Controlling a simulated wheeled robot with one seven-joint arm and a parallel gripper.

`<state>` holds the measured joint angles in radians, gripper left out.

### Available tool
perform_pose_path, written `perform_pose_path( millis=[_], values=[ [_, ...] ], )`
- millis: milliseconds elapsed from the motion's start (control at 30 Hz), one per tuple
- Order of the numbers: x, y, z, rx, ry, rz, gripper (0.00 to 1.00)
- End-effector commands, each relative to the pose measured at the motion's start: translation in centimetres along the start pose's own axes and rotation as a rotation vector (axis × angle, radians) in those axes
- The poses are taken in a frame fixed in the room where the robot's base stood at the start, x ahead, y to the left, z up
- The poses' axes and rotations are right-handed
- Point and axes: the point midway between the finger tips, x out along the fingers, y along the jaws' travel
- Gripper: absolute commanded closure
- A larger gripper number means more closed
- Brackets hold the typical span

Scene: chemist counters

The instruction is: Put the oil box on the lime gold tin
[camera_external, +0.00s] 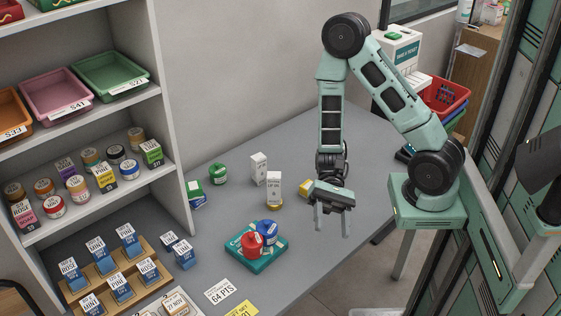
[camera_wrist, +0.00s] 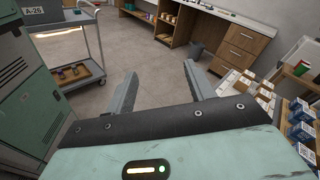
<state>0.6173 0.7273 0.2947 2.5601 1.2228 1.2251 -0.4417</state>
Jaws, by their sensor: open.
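My gripper (camera_external: 332,222) hangs above the right part of the grey counter, fingers apart with nothing between them. In the wrist view its open fingers (camera_wrist: 161,72) point out over the floor. Two white boxes stand left of it: one farther back (camera_external: 259,169) and one nearer (camera_external: 274,186). A small gold tin (camera_external: 274,206) shows at the foot of the nearer box; I cannot tell whether the box rests on it or stands behind it. Labels are too small to identify the oil box or lime gold tin surely.
A teal box (camera_external: 268,262) bears a red tin (camera_external: 252,244) and a blue tin (camera_external: 267,233). A green tin (camera_external: 217,173) stands near the shelf (camera_external: 172,100). Blue boxes (camera_external: 122,288) fill a wooden stepped rack at front left. Bare counter (camera_external: 230,215) lies between.

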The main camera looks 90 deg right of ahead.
Motion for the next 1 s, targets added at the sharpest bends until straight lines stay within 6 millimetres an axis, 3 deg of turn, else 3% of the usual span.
perform_pose_path(
  millis=[33,100,200,333,500,700,1000],
  values=[
    [1.8,1.8,1.4,-0.078,0.011,0.184,0.46],
    [3.1,4.3,2.6,-0.180,0.035,0.418,0.46],
    [3.9,7.4,3.7,-0.356,0.087,0.730,0.46],
    [3.9,9.4,4.3,-0.643,0.175,1.083,0.46],
    [4.3,8.8,5.4,-1.076,0.292,1.395,0.46],
    [5.9,7.2,7.3,-1.439,0.367,1.525,0.46],
    [6.3,6.8,7.9,-1.524,0.383,1.542,0.46]
  ],
)
